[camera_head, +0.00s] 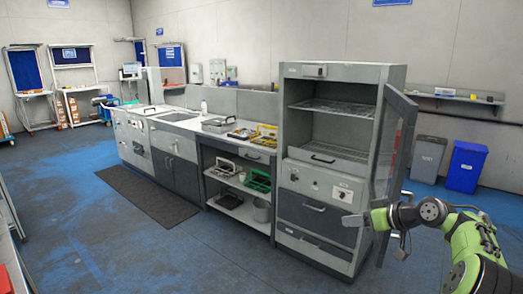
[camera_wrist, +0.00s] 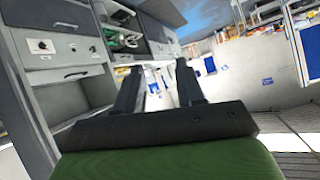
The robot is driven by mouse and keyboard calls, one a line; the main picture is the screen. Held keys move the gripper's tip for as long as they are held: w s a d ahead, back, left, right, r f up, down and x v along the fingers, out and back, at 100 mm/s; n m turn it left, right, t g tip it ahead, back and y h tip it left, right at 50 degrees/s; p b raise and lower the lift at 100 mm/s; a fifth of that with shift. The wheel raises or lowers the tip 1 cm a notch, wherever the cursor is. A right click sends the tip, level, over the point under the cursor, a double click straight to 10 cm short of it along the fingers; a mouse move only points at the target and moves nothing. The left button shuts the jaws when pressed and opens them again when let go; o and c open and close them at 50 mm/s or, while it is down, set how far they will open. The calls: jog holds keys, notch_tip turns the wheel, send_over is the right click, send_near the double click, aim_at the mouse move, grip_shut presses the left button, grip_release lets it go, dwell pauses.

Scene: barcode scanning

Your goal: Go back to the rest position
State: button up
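My green arm reaches in from the lower right in the head view. My gripper (camera_head: 366,218) is in front of the lower part of the grey cabinet (camera_head: 300,215) and its open glass door (camera_head: 392,150). I cannot tell whether it touches the door. In the wrist view the two dark fingers of my gripper (camera_wrist: 158,68) stand apart with nothing between them. The wrist view is tilted, with the cabinet front at left.
The cabinet holds empty-looking wire racks (camera_head: 330,155). A grey counter (camera_head: 265,147) with a sink and trays runs left from it. Grey and blue bins (camera_head: 466,167) stand behind the door at right. A dark mat (camera_head: 150,195) lies before the counter; the blue floor at left is open.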

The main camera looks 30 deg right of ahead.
jog(key=w+a+r+n+g, duration=0.1)
jog(key=w+a+g, duration=0.1)
jog(key=a, duration=0.6)
jog(key=w+a+r+g, duration=0.1)
jog(key=w+a+r, duration=0.1)
jog(key=a, duration=0.6)
jog(key=s+a+r+g+h+p, duration=0.15)
jog(key=s+a, duration=0.25)
jog(key=a, duration=0.8)
jog(key=s+a+f, duration=0.1)
jog(key=s+a, duration=0.2)
jog(key=s, duration=0.4)
jog(key=s+a+f+g, duration=0.1)
jog(key=s+a, duration=0.2)
jog(key=s, duration=0.4)
jog(key=s+a+f+m+h, duration=0.1)
jog(key=s+a, duration=0.1)
jog(key=s, duration=0.5)
jog(key=shift+s+a+f+p, duration=0.3)
jog(key=shift+a+f+p, duration=0.05)
jog(key=shift+a+p, duration=0.1)
